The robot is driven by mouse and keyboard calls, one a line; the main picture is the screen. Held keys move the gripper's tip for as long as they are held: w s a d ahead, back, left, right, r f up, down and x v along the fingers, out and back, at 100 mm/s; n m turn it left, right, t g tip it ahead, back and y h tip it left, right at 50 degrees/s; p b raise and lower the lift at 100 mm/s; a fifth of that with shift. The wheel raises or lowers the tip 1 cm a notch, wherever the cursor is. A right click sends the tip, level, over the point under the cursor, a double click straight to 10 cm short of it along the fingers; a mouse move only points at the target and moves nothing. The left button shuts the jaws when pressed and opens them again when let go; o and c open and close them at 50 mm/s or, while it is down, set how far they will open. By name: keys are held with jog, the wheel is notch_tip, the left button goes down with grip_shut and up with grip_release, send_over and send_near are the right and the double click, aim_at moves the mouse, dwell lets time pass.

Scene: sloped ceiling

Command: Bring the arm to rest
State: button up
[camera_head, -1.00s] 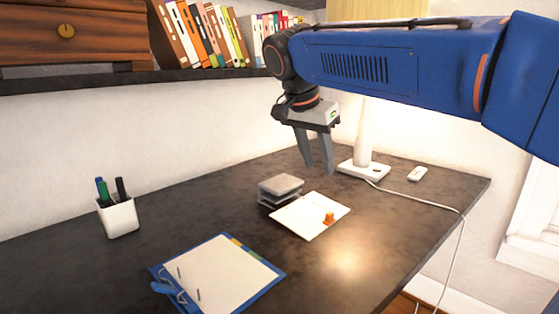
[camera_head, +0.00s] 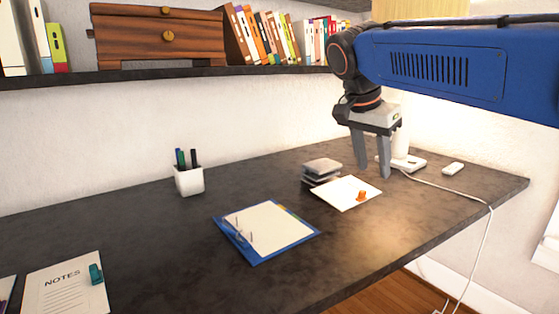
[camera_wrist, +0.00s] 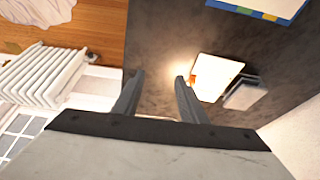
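My gripper (camera_head: 373,176) is over the right part of the dark desk (camera_head: 290,220) in the head view, pointing down. In the wrist view my gripper (camera_wrist: 160,75) has its two fingers apart with nothing between them. My blue arm reaches in from the right, in front of the shelf. A white sheet (camera_head: 338,194) with a small orange object (camera_head: 361,196) on it lies to the left of and below the gripper. The same sheet (camera_wrist: 212,80) shows right of the fingers in the wrist view.
A small grey stack (camera_head: 321,170) stands beside the sheet. A blue binder (camera_head: 265,228), a white pen cup (camera_head: 189,182) and a notes sheet (camera_head: 62,288) are further left. A white lamp base (camera_head: 408,163) with a cord is behind the gripper. A shelf with books (camera_head: 275,38) runs above.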

jog(key=s+d+f+n+y, duration=0.1)
jog(key=s+d+f+n, duration=0.1)
jog(key=s+f, duration=0.5)
jog(key=s+d+f+n+t+y, duration=0.1)
jog(key=s+d+f+n, duration=0.2)
jog(key=f, duration=0.7)
jog(key=s+d+f+n+t+y, duration=0.1)
jog(key=s+d+f+n, duration=0.1)
jog(key=s+f+n, duration=0.3)
jog(key=s+f, duration=0.3)
jog(key=s, duration=0.3)
jog(key=shift+s+d+f+n+y, duration=0.3)
jog(key=shift+d, duration=0.1)
jog(key=shift+c, duration=0.5)
